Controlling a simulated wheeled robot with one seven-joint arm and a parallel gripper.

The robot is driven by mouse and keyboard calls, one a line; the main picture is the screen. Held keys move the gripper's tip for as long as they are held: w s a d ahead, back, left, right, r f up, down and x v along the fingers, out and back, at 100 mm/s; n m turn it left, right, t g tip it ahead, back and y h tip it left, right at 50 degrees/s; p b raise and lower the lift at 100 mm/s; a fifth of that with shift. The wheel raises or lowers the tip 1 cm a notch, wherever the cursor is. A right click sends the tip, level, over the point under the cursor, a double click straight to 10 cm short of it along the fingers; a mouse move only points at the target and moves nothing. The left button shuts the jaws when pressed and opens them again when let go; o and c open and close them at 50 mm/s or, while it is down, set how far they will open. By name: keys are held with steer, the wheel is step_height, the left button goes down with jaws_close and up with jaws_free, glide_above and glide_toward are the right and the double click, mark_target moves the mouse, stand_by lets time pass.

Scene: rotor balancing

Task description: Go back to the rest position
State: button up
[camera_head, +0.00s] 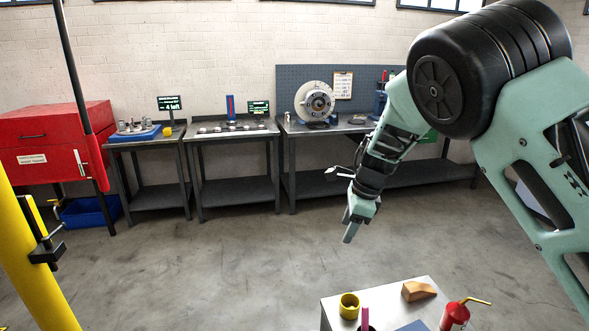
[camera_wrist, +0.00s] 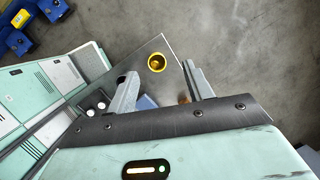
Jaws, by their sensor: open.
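My gripper (camera_head: 350,228) hangs in mid-air in the head view, pointing down, above and behind the small light-topped table. In the wrist view my gripper (camera_wrist: 160,70) has its two grey fingers spread apart with nothing held between them. My arm bends down from the right side of the head view. No part of my gripper touches anything that I can see.
The small table (camera_head: 388,290) holds a yellow cup (camera_head: 349,312), a brown wedge block (camera_head: 418,291) and a red oil can (camera_head: 455,317). Workbenches (camera_head: 232,131) and a red cabinet (camera_head: 50,135) line the wall. A yellow post (camera_head: 33,262) stands at left. The middle floor is clear.

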steer(key=s+a+r+m+t+y+b, duration=0.1)
steer(key=s+a+r+m+t, duration=0.25)
steer(key=m, duration=0.85)
steer(key=s+a+r+m+t+y+b, duration=0.1)
steer(key=s+a+r+m+t, duration=0.3)
steer(key=m, duration=0.7)
steer(key=s+d+f+m+g+h+b, duration=0.1)
steer(key=s+d+f+m+g+h, duration=0.1)
steer(key=s+m, duration=0.8)
steer(key=s+d+f+m+g+h+b, duration=0.1)
steer(key=s+d+m+g, duration=0.3)
steer(key=s, duration=1.8)
steer(key=f+m+g+h, duration=0.1)
steer(key=m+g, duration=0.2)
steer(key=m, duration=0.4)
steer(key=shift+f+m+b, duration=0.3)
steer(key=shift+f, duration=0.1)
steer(key=shift+d, duration=0.1)
